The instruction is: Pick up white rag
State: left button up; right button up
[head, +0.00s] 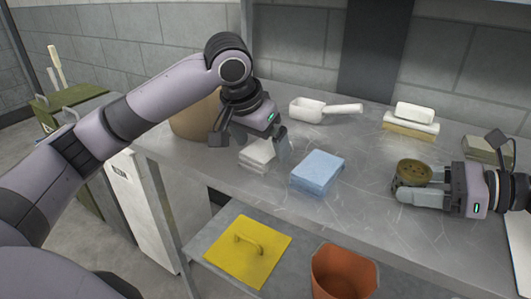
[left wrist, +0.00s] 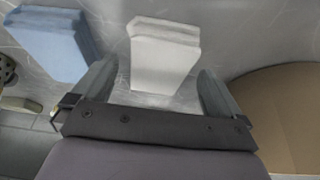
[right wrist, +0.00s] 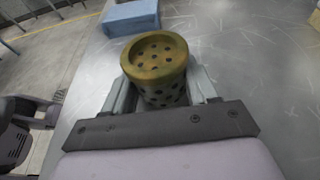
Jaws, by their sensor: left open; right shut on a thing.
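The white rag (head: 257,155) is a folded stack on the metal table, left of the blue rag (head: 317,171). My left gripper (head: 252,150) is open just above and behind it, partly covering it in the head view. In the left wrist view the white rag (left wrist: 163,52) lies ahead, between and slightly beyond the two open fingers (left wrist: 157,82), with nothing held. My right gripper (head: 414,188) is shut on a brass-coloured perforated cylinder (head: 413,172). In the right wrist view the cylinder (right wrist: 157,65) is upright between the fingers.
A brown rounded container (head: 195,118) stands left of the white rag. A white scoop (head: 325,110) lies behind. A brush-like white block (head: 411,122) is at the back right. The table's front middle is clear.

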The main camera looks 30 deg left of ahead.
aim_at(262, 149)
pick_arm(q)
jog(key=shift+x, duration=0.95)
jog(key=c, duration=1.1)
jog(key=shift+o, duration=0.2)
jog(key=shift+r, duration=0.1)
notch_tip(262, 149, up, 10)
